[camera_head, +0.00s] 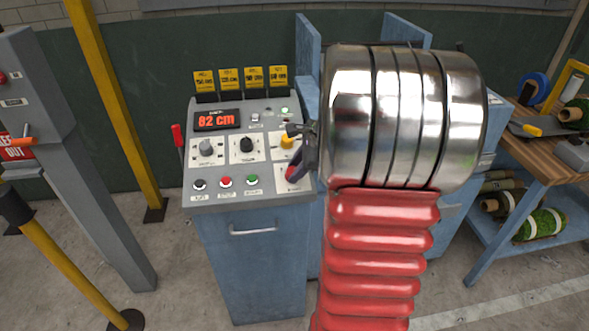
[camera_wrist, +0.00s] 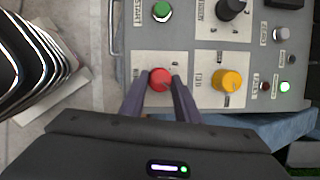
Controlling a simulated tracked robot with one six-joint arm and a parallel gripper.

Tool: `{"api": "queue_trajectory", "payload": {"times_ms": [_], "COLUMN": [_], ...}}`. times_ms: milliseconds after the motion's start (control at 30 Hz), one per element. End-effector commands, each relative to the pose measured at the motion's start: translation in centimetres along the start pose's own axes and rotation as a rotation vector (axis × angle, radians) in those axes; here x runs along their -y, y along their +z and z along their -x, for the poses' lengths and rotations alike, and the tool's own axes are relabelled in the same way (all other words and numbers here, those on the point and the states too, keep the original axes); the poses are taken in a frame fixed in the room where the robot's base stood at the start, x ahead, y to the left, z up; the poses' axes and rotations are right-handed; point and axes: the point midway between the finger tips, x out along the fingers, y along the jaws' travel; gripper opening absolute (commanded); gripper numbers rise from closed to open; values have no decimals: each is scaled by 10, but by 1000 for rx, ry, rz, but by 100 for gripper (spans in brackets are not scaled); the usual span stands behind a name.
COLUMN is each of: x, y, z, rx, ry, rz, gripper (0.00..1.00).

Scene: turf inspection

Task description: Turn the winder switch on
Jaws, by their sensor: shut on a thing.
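The control console (camera_head: 250,106) stands in front of me, with a sloped grey face of knobs and buttons. A red rotary knob (camera_wrist: 160,79) on a white plate sits at its lower right corner; it also shows in the head view (camera_head: 291,173). My gripper (camera_wrist: 161,90) has its two dark fingers on either side of this knob, shut on it. The fingers cover much of the plate, and I cannot read its label or the knob's setting. In the head view my gripper (camera_head: 302,158) reaches the knob from the right.
A yellow knob (camera_wrist: 229,80) sits close beside the red one. Black (camera_wrist: 231,8) and green (camera_wrist: 162,11) controls are near. The display (camera_head: 216,120) reads 82 cm. A grey post (camera_head: 62,130) stands left; a wooden bench (camera_head: 530,150) with rolls stands right.

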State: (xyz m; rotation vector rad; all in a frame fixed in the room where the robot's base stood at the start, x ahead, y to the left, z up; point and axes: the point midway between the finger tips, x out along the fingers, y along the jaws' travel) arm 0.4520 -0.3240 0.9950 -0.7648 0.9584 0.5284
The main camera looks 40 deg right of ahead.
Motion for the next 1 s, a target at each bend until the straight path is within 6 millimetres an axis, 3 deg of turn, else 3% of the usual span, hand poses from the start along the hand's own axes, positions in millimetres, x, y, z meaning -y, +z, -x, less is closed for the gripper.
{"api": "queue_trajectory", "payload": {"times_ms": [300, 733, 767, 1000], "x": [1, 2, 2, 0], "y": [3, 3, 3, 1], "z": [1, 1, 1, 1], "rx": [5, 5, 5, 3], "ry": [-39, -43, -43, -41], "rz": [-100, -110, -110, -109], "gripper": [6, 7, 31, 48]}}
